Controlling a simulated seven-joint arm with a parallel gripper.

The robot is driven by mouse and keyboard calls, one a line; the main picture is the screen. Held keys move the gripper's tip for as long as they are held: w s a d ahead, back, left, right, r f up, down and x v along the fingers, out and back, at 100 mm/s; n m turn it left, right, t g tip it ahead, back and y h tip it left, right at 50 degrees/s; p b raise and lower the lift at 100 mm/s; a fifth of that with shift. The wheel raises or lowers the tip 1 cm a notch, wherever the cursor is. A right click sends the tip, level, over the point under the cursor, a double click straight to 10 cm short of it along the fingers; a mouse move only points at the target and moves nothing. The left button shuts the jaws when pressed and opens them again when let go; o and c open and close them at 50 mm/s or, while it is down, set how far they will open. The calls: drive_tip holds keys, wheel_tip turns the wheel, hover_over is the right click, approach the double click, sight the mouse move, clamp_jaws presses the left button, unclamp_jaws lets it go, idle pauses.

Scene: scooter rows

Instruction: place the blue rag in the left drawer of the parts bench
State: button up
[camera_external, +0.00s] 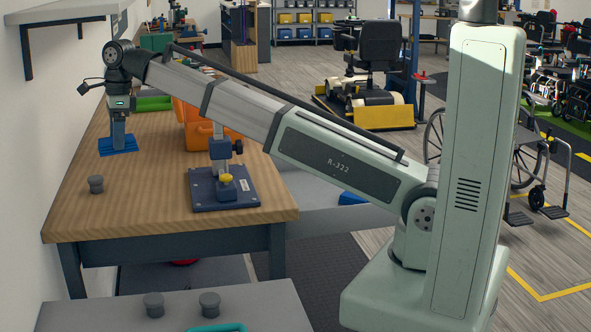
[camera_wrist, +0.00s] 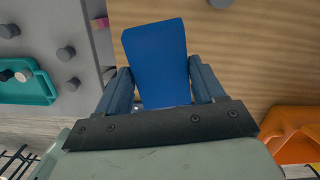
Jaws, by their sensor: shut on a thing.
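My gripper (camera_external: 118,138) is over the far left part of the wooden parts bench (camera_external: 140,195), pointing down. It is shut on the blue rag (camera_external: 119,149). The rag also shows in the wrist view (camera_wrist: 157,60), flat and roughly rectangular, between both fingers. I cannot tell whether the rag touches the benchtop. A grey, tray-like part (camera_external: 325,222) juts from the bench's right side, with a blue item (camera_external: 352,198) at its far end. It may be an open drawer, but its inside is mostly hidden by my arm. No drawer marked as left is clear.
An orange toolbox (camera_external: 196,137) and a blue-based stand (camera_external: 232,192) with a yellow knob are on the bench. A grey knob (camera_external: 96,184) stands near its left edge. A grey surface (camera_external: 110,316) with knobs and a teal tray is in front. The bench's front left is mostly clear.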

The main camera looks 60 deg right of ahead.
drive_tip(key=w+d, duration=0.2)
drive_tip(key=d, duration=1.6)
drive_tip(key=n, duration=0.2)
hover_over(318, 184)
wheel_tip(318, 184, down, 18)
drive_tip(key=shift+w+d+f, duration=0.15)
drive_tip(key=shift+f, duration=1.7)
drive_tip(key=shift+w+d+f, duration=0.1)
drive_tip(key=shift+w+f, duration=0.05)
drive_tip(key=shift+f, duration=1.75)
drive_tip(key=shift+w+d+f, duration=0.15)
drive_tip(key=shift+f, duration=1.7)
drive_tip(key=shift+f, duration=0.1)
drive_tip(key=o, duration=1)
